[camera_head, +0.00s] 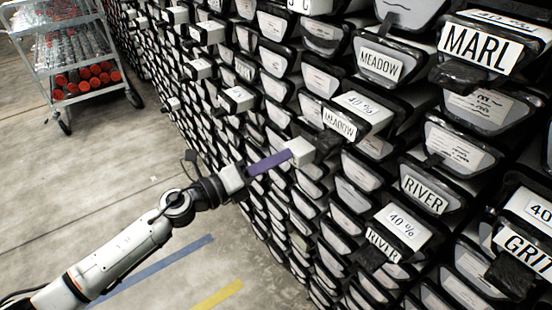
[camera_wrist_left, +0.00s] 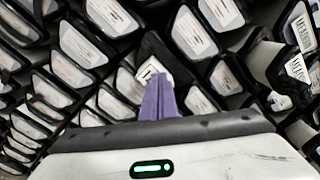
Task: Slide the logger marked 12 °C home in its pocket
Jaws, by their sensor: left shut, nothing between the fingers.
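My left gripper (camera_head: 287,156) reaches in from the left with its purple fingers shut and nothing between them. In the left wrist view, the closed fingers (camera_wrist_left: 158,80) point at a small white block, likely the logger (camera_wrist_left: 148,71). Its face shows a partial mark beginning with "1"; the fingers cover the rest. In the head view, the white block (camera_head: 301,152) sits at the fingertips against the wall of liners, beside a dark housing. I cannot tell whether the fingertips touch it, or how deep it sits in its pocket. My right gripper is not in view.
A dense wall of dark-framed liners fills the right. A metal cart (camera_head: 75,45) stands at the upper left. The concrete floor (camera_head: 90,170) is clear around my arm.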

